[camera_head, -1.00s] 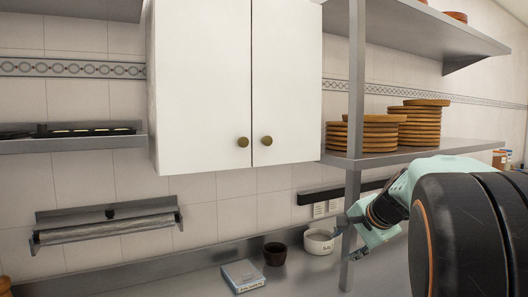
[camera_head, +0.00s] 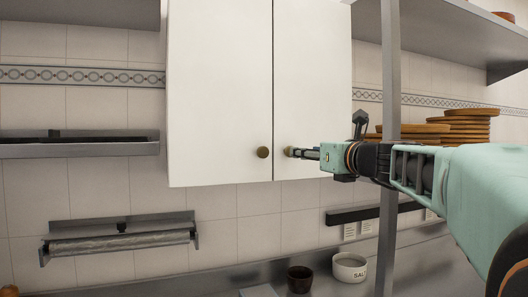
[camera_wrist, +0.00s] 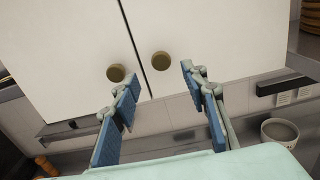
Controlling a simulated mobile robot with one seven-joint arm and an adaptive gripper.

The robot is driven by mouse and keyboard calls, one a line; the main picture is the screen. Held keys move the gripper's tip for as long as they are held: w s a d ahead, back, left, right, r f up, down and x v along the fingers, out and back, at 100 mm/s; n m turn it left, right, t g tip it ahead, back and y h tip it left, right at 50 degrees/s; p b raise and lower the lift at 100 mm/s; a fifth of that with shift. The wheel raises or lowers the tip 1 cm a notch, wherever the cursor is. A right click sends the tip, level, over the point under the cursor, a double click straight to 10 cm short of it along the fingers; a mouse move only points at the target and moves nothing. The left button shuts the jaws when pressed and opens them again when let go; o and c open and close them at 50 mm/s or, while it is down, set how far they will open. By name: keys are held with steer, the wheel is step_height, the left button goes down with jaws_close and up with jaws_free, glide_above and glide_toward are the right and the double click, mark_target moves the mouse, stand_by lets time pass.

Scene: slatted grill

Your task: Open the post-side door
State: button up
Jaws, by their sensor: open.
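The white wall cabinet has two shut doors. The post-side door (camera_head: 312,85) is the right one, nearest the metal post (camera_head: 390,90). Its round brass knob (camera_head: 288,151) is at the lower left corner; it also shows in the wrist view (camera_wrist: 161,60). My gripper (camera_head: 302,153) reaches in from the right, with its fingertips close to that knob. In the wrist view my gripper (camera_wrist: 160,76) is open, and the knob appears in line with the gap between the fingers, just beyond the tips. I cannot tell whether they touch.
The left door (camera_head: 220,85) has its own knob (camera_head: 263,152), close beside the first. The post and a shelf with stacked wooden plates (camera_head: 465,125) stand right of the cabinet, behind my arm. A dark cup (camera_head: 300,279) and a salt bowl (camera_head: 350,267) sit on the counter below.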

steer(key=p+x, duration=0.1)
steer(key=x, duration=0.7)
steer(key=shift+w, duration=0.3)
steer(key=shift+f, duration=0.15)
steer(key=shift+c, duration=0.3)
jaws_close()
